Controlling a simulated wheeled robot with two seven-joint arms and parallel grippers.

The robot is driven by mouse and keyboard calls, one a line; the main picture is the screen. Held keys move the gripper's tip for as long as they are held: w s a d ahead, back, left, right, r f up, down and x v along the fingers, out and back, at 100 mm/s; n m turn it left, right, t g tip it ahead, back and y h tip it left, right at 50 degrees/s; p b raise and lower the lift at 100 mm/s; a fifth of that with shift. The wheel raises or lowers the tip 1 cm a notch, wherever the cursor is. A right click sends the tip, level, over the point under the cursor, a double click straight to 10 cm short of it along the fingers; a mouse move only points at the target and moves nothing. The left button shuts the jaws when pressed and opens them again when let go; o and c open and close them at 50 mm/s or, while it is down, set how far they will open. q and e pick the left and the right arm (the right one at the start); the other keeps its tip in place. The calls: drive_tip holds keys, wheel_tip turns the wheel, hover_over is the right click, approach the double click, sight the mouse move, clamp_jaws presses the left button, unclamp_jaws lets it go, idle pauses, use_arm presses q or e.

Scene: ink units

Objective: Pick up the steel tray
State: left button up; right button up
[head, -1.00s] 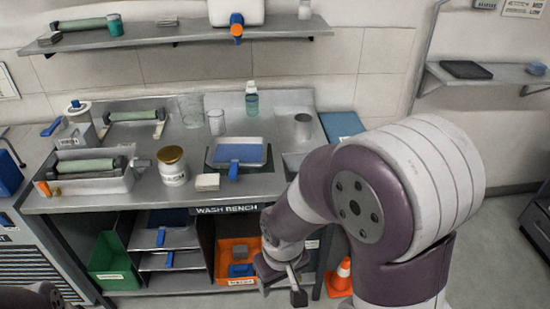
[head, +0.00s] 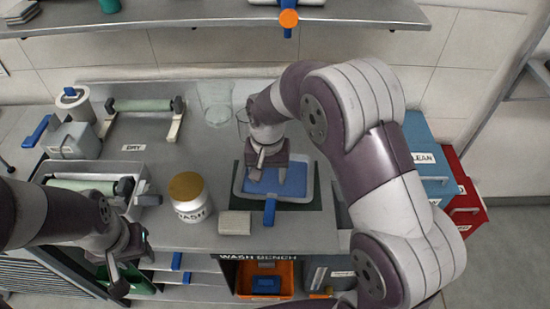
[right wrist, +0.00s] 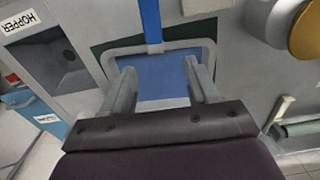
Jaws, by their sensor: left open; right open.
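A shallow steel tray (head: 306,201) with a blue inside lies on a dark mat on the wash bench. A blue handle (head: 269,212) sticks out over its front rim. My right gripper (head: 266,170) is over the tray, pointing down, and hides part of its left and back. In the right wrist view my right gripper (right wrist: 160,68) is open, its fingers apart over the tray's blue inside (right wrist: 165,75); I cannot tell whether they touch it. My left gripper (head: 124,268) is at the lower left, in front of the bench, away from the tray.
A jar with a gold lid (head: 187,192) and a pale block (head: 235,223) stand left of the tray. A trough with a roller (head: 88,186) is further left. A glass beaker (head: 215,103) stands behind. In the wrist view, a hopper opening (right wrist: 62,58) is beside the tray.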

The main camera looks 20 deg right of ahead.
sight(271, 201)
drive_tip(key=shift+s+a+f+m, duration=0.15)
drive_tip(key=shift+s+f+m, duration=0.25)
drive_tip(key=shift+s+f, duration=0.75)
drive_tip(key=f, duration=0.2)
drive_tip(key=w+f+p, duration=0.1)
drive_tip(key=f, duration=0.1)
drive_tip(key=shift+f, duration=0.3)
drive_tip(key=f, duration=0.2)
drive_tip(key=f+p, duration=0.1)
drive_tip(key=f, duration=0.1)
drive_tip(key=shift+s+d, duration=0.25)
drive_tip(key=shift+f, duration=0.4)
drive_tip(key=shift+w+f, duration=0.2)
use_arm(q)
drive_tip(key=shift+s+a+r, duration=0.1)
drive_tip(key=shift+s+r, duration=0.25)
drive_tip(key=shift+r, duration=0.25)
drive_tip(key=shift+s+r, duration=0.35)
drive_tip(key=shift+r, duration=0.25)
use_arm(e)
drive_tip(key=c, duration=1)
